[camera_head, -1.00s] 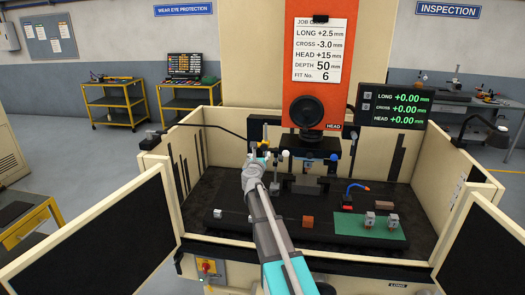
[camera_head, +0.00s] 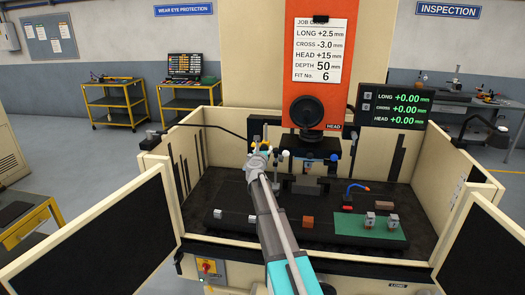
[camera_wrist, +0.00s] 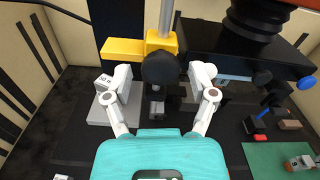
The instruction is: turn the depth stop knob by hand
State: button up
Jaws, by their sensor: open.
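The depth stop knob appears in the wrist view as a round black knob (camera_wrist: 160,68). It sits in front of a yellow block (camera_wrist: 124,49) on an upright metal rod (camera_wrist: 166,18). My gripper (camera_wrist: 160,73) is open, with one pale finger on each side of the knob. Gaps show between the fingers and the knob, and I cannot see contact. In the head view my gripper (camera_head: 262,147) is at the left of the machine head, and it largely hides the knob there.
The dark machine head (camera_wrist: 245,50) is close on the right in the wrist view. The orange column (camera_head: 318,70) carries a job card and a black handwheel (camera_head: 306,111). A readout (camera_head: 402,106) shows zeros. A green mat (camera_head: 370,226) with small blocks lies at the right.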

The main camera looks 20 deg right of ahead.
jog(key=shift+w+d, duration=0.2)
dwell(0.4)
jog(key=c, duration=0.8)
